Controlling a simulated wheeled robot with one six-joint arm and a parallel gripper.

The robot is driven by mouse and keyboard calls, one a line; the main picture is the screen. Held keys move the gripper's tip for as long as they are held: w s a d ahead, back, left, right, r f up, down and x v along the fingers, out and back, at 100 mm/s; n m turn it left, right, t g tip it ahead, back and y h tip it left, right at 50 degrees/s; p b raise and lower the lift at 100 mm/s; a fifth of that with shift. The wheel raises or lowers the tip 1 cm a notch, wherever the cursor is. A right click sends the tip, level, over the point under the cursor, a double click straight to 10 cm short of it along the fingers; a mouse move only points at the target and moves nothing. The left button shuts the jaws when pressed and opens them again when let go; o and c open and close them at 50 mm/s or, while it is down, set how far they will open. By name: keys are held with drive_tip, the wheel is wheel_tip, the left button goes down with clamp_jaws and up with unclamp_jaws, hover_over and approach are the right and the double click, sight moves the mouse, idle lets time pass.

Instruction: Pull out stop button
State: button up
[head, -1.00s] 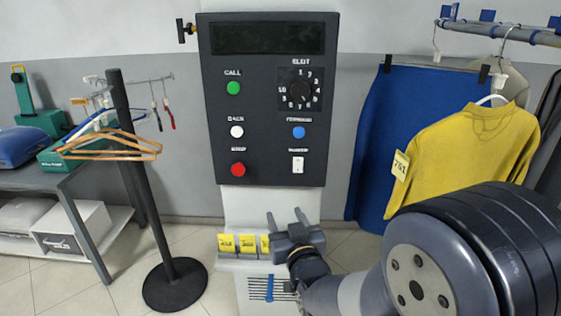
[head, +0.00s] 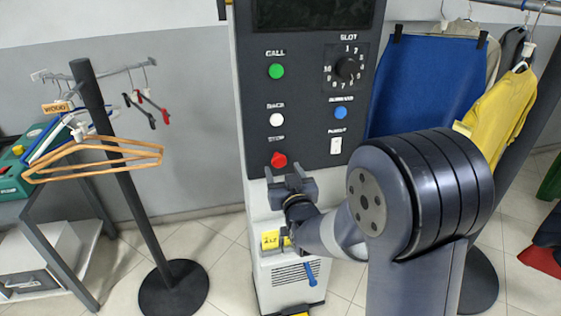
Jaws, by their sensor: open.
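The red stop button (head: 279,160) sits low on the left side of the dark control panel (head: 306,120), under the label STOP. My gripper (head: 283,172) is just below and in front of the button in the picture. Its two fingers point up toward the panel and are apart, with nothing between them. The lower edge of the button is close to the fingertips. I cannot tell whether they touch it or how far the button stands out.
A white button (head: 277,120) and a green button (head: 276,71) are above the stop button. A hanger stand (head: 125,170) stands left; clothes hang right.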

sight(280, 163)
drive_tip(key=shift+p+x, duration=0.35)
drive_tip(key=shift+x, duration=1.5)
clamp_jaws()
